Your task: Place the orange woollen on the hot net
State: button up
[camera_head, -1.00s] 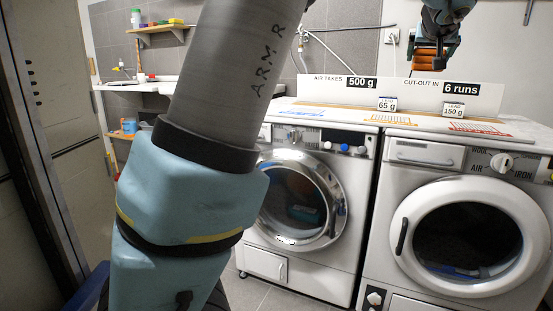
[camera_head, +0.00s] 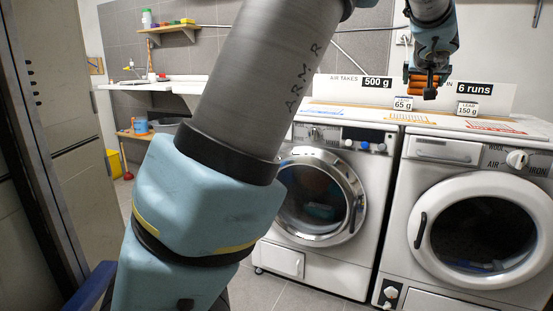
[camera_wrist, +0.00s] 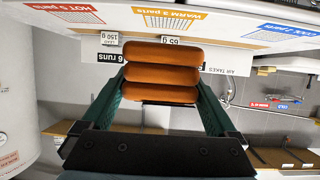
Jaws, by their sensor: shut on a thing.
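The orange woollen is a stack of orange rolls in my gripper, seen in the wrist view (camera_wrist: 162,75) and partly in the head view (camera_head: 414,84). My gripper (camera_wrist: 163,82) is shut on it, with a green finger on each side. In the head view my gripper (camera_head: 430,86) is in the air above the washers, near the 65 g sign. The hot net (camera_head: 492,127) is a red-printed patch on the right washer's top, to the right of my gripper. Its red label (camera_wrist: 80,17) shows at upper left in the wrist view.
A warm net (camera_head: 412,117) in orange and a cool net (camera_head: 338,110) in blue lie further left. Small lead signs (camera_head: 403,104) (camera_head: 467,109) stand behind the nets. A white sign board (camera_head: 335,91) runs along the back.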

jog(key=w+a+f, duration=0.2)
jog(key=f, duration=0.8)
jog(key=w+a+f, duration=0.2)
jog(key=f, duration=0.8)
jog(key=w+a+f+n+y, duration=0.1)
jog(key=a+f, duration=0.7)
jog(key=f, duration=0.3)
jog(key=w+a+f+n+y, duration=0.1)
jog(key=a+f, duration=0.7)
jog(key=f, duration=0.2)
jog(key=s+a+f+n+t+y, duration=0.1)
jog(key=s+a+f, duration=0.15)
jog(key=a, duration=0.75)
jog(key=s+a+f+n+y, duration=0.1)
jog(key=s+a+f+y, duration=0.15)
jog(key=a, duration=0.65)
jog(key=s+a+f+n+t+y, duration=0.1)
jog(key=s+a, duration=0.2)
jog(key=a, duration=0.7)
notch_tip(320, 180, up, 22)
jog(key=p, duration=2.2)
jog(key=shift+h, duration=0.25)
jog(key=v, duration=0.5)
jog(key=shift+w+d+r, duration=0.1)
jog(key=shift+d+r, duration=0.1)
jog(key=shift+d, duration=0.05)
